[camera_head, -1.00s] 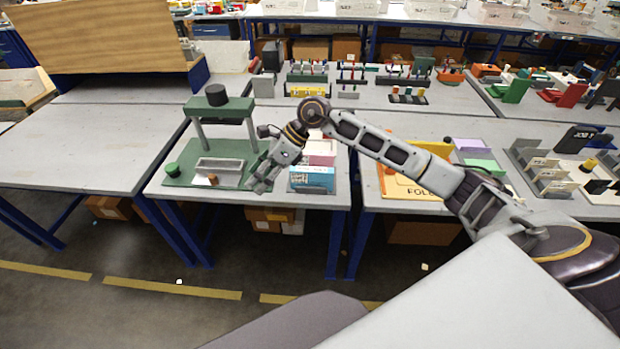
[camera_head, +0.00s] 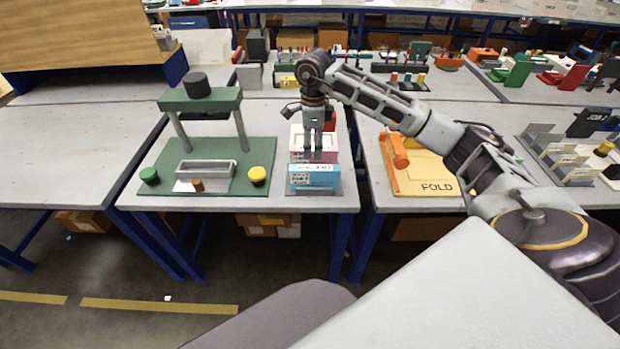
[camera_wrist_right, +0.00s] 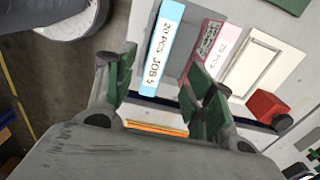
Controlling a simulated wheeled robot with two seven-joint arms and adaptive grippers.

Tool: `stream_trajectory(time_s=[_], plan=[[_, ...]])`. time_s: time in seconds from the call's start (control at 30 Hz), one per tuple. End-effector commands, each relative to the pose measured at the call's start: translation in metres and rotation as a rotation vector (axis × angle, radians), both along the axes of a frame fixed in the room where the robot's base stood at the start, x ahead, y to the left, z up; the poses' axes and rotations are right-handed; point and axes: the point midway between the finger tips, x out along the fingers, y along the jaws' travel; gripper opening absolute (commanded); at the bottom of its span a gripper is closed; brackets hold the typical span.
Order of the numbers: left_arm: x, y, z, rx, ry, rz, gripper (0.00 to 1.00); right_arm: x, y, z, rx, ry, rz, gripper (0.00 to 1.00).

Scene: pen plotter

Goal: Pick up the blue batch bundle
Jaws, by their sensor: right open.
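The blue batch bundle (camera_head: 314,180) stands at the front edge of the middle table in the head view, its light blue front with a white label strip facing me. In the right wrist view the blue bundle (camera_wrist_right: 160,48) shows its narrow edge with printed lettering. My right gripper (camera_head: 318,150) points down over the bundle rack, just behind the blue bundle's front. In the right wrist view my right gripper (camera_wrist_right: 160,88) has its green-padded fingers apart with nothing between them; the blue bundle lies beyond the fingertips. My left gripper is out of view.
A pink bundle (camera_head: 298,141) stands right behind the blue one. A green press (camera_head: 200,100) with a green knob (camera_head: 149,176) and a yellow knob (camera_head: 257,175) stands to the left. A yellow fold board (camera_head: 425,175) lies on the table to the right. The far left table is bare.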

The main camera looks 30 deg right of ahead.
Motion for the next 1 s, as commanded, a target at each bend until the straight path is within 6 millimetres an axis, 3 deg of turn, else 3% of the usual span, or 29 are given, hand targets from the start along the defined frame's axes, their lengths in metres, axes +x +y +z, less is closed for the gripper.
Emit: stream_trajectory(time_s=[0.53, 1.0], plan=[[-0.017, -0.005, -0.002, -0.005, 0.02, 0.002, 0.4, 0.0, -0.002, -0.005, -0.007, 0.002, -0.002, 0.54], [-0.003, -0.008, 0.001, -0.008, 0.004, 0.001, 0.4, -0.001, -0.002, -0.061, -0.005, 0.003, -0.001, 0.54]])
